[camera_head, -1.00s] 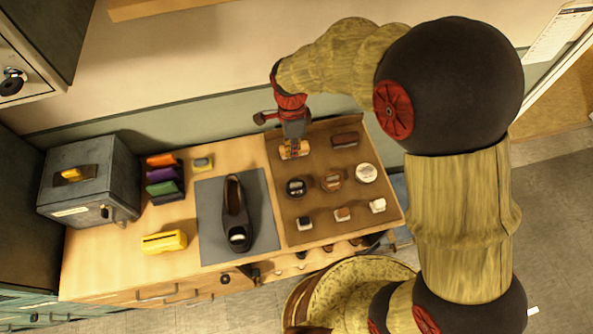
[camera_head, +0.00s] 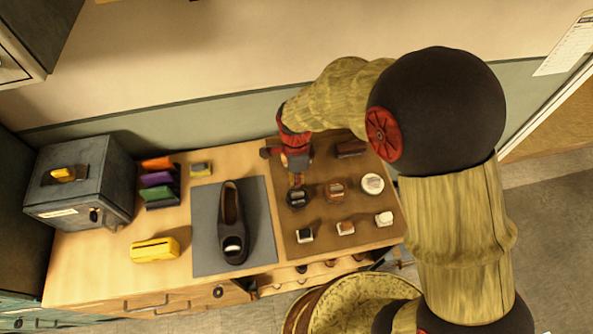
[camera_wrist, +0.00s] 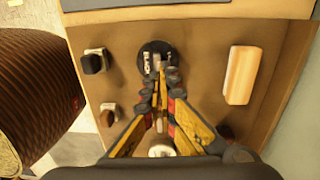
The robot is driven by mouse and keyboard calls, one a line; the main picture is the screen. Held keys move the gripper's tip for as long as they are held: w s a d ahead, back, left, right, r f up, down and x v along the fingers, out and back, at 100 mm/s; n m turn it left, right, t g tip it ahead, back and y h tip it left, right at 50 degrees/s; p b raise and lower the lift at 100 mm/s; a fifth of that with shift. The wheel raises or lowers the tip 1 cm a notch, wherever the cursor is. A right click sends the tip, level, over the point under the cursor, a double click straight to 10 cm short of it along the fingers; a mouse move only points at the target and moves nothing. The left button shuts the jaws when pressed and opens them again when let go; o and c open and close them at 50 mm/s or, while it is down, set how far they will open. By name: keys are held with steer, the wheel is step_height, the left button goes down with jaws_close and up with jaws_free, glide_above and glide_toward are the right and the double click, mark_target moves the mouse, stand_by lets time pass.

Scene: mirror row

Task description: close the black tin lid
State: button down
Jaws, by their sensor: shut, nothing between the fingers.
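The black tin (camera_head: 297,198) is a small round dark tin on the brown tray (camera_head: 285,240), leftmost of three tins in a row. In the wrist view the black tin (camera_wrist: 154,52) shows pale lettering and lies right at my fingertips. My gripper (camera_head: 296,184) points down over the tin's far edge in the head view. In the wrist view my gripper (camera_wrist: 158,78) is shut with nothing between its fingers. The fingertips overlap the tin's near part there. I cannot tell whether they touch it, or how far its lid stands open.
A brown tin (camera_head: 334,192) and a white-topped tin (camera_head: 372,184) stand to the right. A pale brush (camera_wrist: 242,75) lies beside the gripper. A dark shoe (camera_head: 231,220) lies on the grey mat (camera_head: 205,250).

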mark_target(298, 193)
steer(key=shift+s+f, duration=0.1)
steer(key=shift+f, duration=1.6)
steer(key=shift+s+d+f, duration=0.15)
steer(key=shift+s+f, duration=0.25)
steer(key=shift+f, duration=0.25)
